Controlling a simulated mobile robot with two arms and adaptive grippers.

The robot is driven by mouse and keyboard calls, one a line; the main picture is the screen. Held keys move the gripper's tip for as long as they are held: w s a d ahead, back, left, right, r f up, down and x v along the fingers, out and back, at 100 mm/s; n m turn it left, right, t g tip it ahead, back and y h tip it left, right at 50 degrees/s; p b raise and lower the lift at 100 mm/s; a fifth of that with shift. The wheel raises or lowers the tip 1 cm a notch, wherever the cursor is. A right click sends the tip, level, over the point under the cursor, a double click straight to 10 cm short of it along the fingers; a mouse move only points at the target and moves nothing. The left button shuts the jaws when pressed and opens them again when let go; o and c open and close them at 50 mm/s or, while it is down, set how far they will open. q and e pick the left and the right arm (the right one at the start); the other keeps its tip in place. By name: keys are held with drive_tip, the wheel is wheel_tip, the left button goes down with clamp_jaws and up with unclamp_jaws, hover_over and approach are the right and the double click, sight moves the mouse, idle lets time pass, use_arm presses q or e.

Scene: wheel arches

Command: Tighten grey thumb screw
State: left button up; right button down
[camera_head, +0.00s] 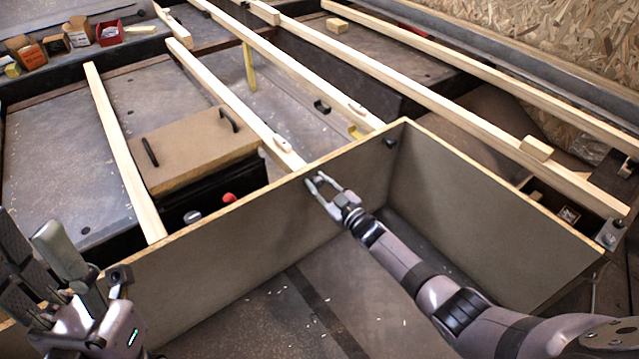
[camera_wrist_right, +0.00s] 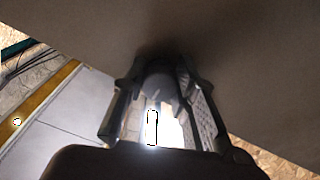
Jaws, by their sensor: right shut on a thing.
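My right gripper (camera_head: 318,187) reaches up to the inner face of the grey wood-edged panel (camera_head: 240,240), just below its top edge. In the right wrist view, its two fingers (camera_wrist_right: 158,112) are closed around a round grey thumb screw (camera_wrist_right: 160,78) against the panel. The screw is shaded and partly covered by the fingers; in the head view the gripper hides it. My left gripper (camera_head: 48,262) is at the lower left, with its fingers apart and nothing seen between them.
A dark knob (camera_head: 389,144) sits near the panels' inner corner, another (camera_head: 120,275) at the panel's left end. Long wooden beams (camera_head: 235,105) cross behind the panel. A brown-lidded box (camera_head: 195,150) stands behind it. Small boxes (camera_head: 65,42) stand at the far left.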

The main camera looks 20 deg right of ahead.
drive_tip(key=shift+s+d+f, duration=0.15)
drive_tip(key=shift+s+f, duration=0.05)
drive_tip(key=shift+f, duration=0.15)
drive_tip(key=c, duration=1.6)
unclamp_jaws()
drive_tip(key=o, duration=0.3)
drive_tip(key=shift+w+r, duration=0.1)
drive_tip(key=shift+r, duration=0.15)
drive_tip(key=v, duration=1.2)
drive_tip(key=shift+r, duration=0.1)
